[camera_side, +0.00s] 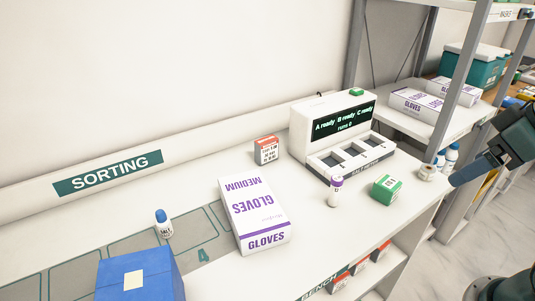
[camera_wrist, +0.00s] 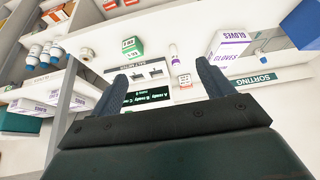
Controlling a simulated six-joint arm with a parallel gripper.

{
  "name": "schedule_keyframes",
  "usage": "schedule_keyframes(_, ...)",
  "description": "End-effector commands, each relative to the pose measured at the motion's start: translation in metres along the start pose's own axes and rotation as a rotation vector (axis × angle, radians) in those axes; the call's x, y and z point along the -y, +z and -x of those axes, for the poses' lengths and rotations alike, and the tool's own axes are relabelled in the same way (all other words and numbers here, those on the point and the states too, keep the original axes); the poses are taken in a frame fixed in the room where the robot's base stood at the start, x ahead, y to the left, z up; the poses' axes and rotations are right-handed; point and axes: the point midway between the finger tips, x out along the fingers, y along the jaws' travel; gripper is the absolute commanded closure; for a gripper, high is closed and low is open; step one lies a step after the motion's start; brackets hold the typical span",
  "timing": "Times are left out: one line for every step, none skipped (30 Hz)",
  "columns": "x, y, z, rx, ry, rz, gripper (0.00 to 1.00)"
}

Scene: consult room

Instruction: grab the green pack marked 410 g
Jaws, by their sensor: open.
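A small green pack (camera_side: 387,188) with a white printed side lies on the bench near its right front end, in front of the analyser. It also shows in the wrist view (camera_wrist: 132,47), above and left of the middle. Its print is too small to read as 410 g. My gripper (camera_side: 468,172) is at the right edge of the side view, off to the right of the pack. In the wrist view my gripper (camera_wrist: 161,74) has its two fingers wide apart with nothing between them held. The pack is beyond the fingertips, apart from them.
The analyser (camera_side: 340,130) stands behind the pack. A purple-capped vial (camera_side: 335,191) is left of the pack and a white roll (camera_side: 427,173) right of it. A gloves box (camera_side: 256,215), a red-white box (camera_side: 266,150), a bottle (camera_side: 164,224) and a blue box (camera_side: 139,277) stand farther left.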

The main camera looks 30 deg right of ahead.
Motion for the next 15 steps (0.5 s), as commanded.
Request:
schedule_keyframes(0.0, 0.0, 0.0, 0.0, 0.0, 0.0, 0.2)
schedule_keyframes(0.0, 0.0, 0.0, 0.0, 0.0, 0.0, 0.2)
schedule_keyframes(0.0, 0.0, 0.0, 0.0, 0.0, 0.0, 0.2)
schedule_keyframes(0.0, 0.0, 0.0, 0.0, 0.0, 0.0, 0.2)
schedule_keyframes(0.0, 0.0, 0.0, 0.0, 0.0, 0.001, 0.2)
schedule_keyframes(0.0, -0.001, 0.0, 0.001, 0.0, 0.005, 0.2)
schedule_keyframes(0.0, -0.001, 0.0, 0.002, 0.001, 0.009, 0.2)
schedule_keyframes(-0.001, -0.002, 0.0, 0.004, 0.001, 0.015, 0.2)
schedule_keyframes(-0.001, -0.003, -0.001, 0.008, 0.002, 0.025, 0.2)
schedule_keyframes(-0.001, -0.004, -0.001, 0.011, 0.003, 0.036, 0.2)
schedule_keyframes(-0.002, -0.006, -0.002, 0.016, 0.004, 0.05, 0.2)
schedule_keyframes(-0.002, -0.008, -0.003, 0.023, 0.005, 0.072, 0.2)
schedule_keyframes(-0.003, -0.01, -0.004, 0.029, 0.006, 0.091, 0.2)
schedule_keyframes(-0.004, -0.013, -0.005, 0.036, 0.007, 0.114, 0.2)
schedule_keyframes(-0.005, -0.017, -0.006, 0.046, 0.008, 0.147, 0.2)
